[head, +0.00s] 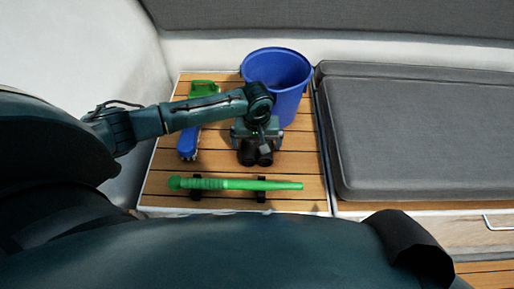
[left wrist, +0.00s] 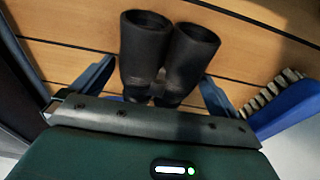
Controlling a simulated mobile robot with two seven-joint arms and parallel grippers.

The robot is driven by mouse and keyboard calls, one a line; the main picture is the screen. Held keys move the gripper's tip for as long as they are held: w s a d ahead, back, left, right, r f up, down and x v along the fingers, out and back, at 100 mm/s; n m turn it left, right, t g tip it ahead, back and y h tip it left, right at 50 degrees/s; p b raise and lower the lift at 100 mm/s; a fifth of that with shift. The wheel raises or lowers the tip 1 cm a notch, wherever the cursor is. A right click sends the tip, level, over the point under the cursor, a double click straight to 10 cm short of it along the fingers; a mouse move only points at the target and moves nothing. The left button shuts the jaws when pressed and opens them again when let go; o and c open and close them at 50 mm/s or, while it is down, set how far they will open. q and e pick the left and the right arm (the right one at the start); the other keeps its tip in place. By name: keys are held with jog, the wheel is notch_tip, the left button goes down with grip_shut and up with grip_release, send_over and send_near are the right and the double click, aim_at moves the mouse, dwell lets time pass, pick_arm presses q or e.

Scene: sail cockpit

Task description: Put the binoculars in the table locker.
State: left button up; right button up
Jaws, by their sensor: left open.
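The binoculars (head: 255,153), with two dark barrels, sit on the slatted wooden surface just in front of the blue bucket. In the left wrist view the binoculars (left wrist: 165,50) lie between my left gripper's two blue fingers (left wrist: 155,85). My left gripper (head: 257,132) is above them in the head view, and its arm hides part of that area. It is open, with a finger on each side of the binoculars; whether they touch cannot be told. I cannot make out a table locker. My right gripper is not in view.
A blue bucket (head: 277,72) stands behind the binoculars. A blue brush (head: 188,143) lies left of them, near a green object (head: 203,88). A green rod (head: 235,184) rests on black supports in front. A grey cushion (head: 420,135) is at the right, above a metal handle (head: 497,224).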

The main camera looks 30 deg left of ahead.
pick_arm(q)
jog(key=shift+r, duration=0.1)
jog(key=c, duration=1.4)
jog(key=shift+o, duration=0.2)
jog(key=shift+r, duration=0.1)
